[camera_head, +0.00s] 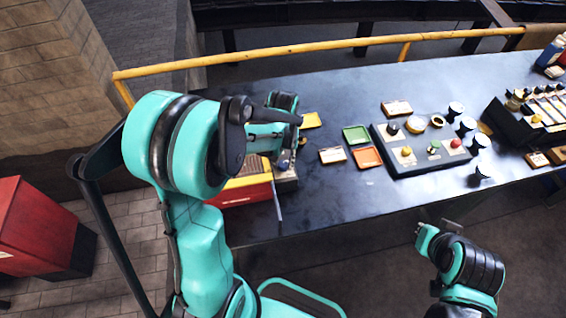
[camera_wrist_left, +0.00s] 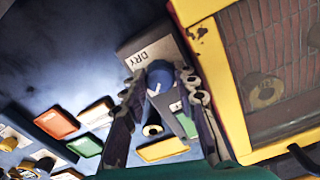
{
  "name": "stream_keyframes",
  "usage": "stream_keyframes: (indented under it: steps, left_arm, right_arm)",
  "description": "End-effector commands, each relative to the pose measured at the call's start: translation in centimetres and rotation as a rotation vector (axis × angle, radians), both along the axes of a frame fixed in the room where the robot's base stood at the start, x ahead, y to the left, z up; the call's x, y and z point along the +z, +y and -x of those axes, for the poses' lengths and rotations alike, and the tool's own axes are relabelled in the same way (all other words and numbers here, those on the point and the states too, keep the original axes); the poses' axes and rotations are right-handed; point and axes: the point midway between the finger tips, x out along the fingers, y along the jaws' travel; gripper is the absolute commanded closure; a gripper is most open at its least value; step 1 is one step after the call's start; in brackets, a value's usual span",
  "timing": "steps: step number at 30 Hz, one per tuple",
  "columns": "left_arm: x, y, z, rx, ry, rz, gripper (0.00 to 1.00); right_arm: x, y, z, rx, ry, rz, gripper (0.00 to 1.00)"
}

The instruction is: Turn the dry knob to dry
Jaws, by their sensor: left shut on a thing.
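The blue dry knob (camera_wrist_left: 158,75) has a white mark on its face and sits on a grey block beside a label reading DRY (camera_wrist_left: 140,57). My left gripper (camera_wrist_left: 163,88) has its two dark fingers on either side of the knob and is shut on it. In the head view my left gripper (camera_head: 291,150) is over the grey block at the right side of the red and yellow machine (camera_head: 245,188); the arm hides much of the knob there. My right gripper (camera_head: 437,232) is in front of the table, away from the knob; its fingers are too unclear to judge.
Green (camera_head: 356,134) and orange (camera_head: 367,157) trays lie right of the machine. A dark board (camera_head: 415,165) with several colored parts stands further right. A yellow rail (camera_head: 290,53) runs behind the dark table (camera_head: 330,95). A red box (camera_head: 40,225) stands at left.

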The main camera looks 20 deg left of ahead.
Motion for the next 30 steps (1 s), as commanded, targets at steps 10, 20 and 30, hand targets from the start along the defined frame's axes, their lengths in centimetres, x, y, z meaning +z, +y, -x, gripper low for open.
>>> stream_keyframes:
  steps: [10,20,30]
  left_arm:
    - [-0.04,0.0,0.0,-0.328,-0.001,0.0,1.0]
    - [-0.01,0.0,-0.02,-0.606,-0.001,0.0,1.0]
    - [0.01,0.0,-0.02,-0.775,-0.001,0.0,1.0]
  right_arm:
    - [-0.64,0.0,0.0,0.0,0.0,0.0,1.0]
    - [-0.99,0.0,-0.01,0.0,0.0,0.0,1.0]
    - [-1.17,0.0,0.0,0.0,0.0,0.0,1.0]
